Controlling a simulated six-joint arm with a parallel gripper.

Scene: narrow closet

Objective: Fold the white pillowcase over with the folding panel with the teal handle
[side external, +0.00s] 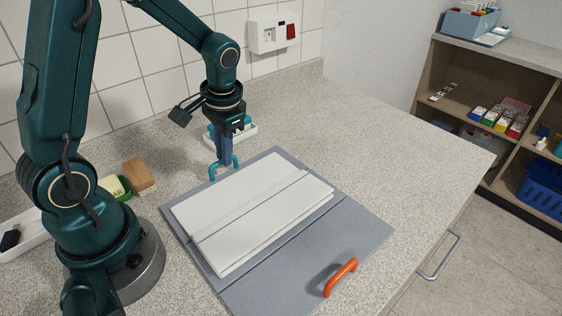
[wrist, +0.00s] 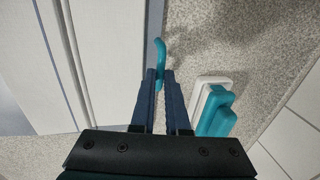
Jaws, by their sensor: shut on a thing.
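The white pillowcase (side external: 245,200) lies flat on the grey folding board (side external: 300,262), with a line running along it near its middle. It also fills the left of the wrist view (wrist: 100,60). The teal handle (side external: 213,171) stands at the board's back left edge; part of it is hidden by the fingers. My gripper (side external: 226,158) points down at this edge and is shut on the teal handle, whose curved end shows between the fingertips in the wrist view (wrist: 160,48). The panel with this handle looks flat under the pillowcase.
An orange handle (side external: 341,278) stands on the board's front right part. A white tray (side external: 247,132) with a teal thing lies just behind my gripper. A soap box and a brown block (side external: 139,175) lie at left. The tiled wall is close behind; the right countertop is clear.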

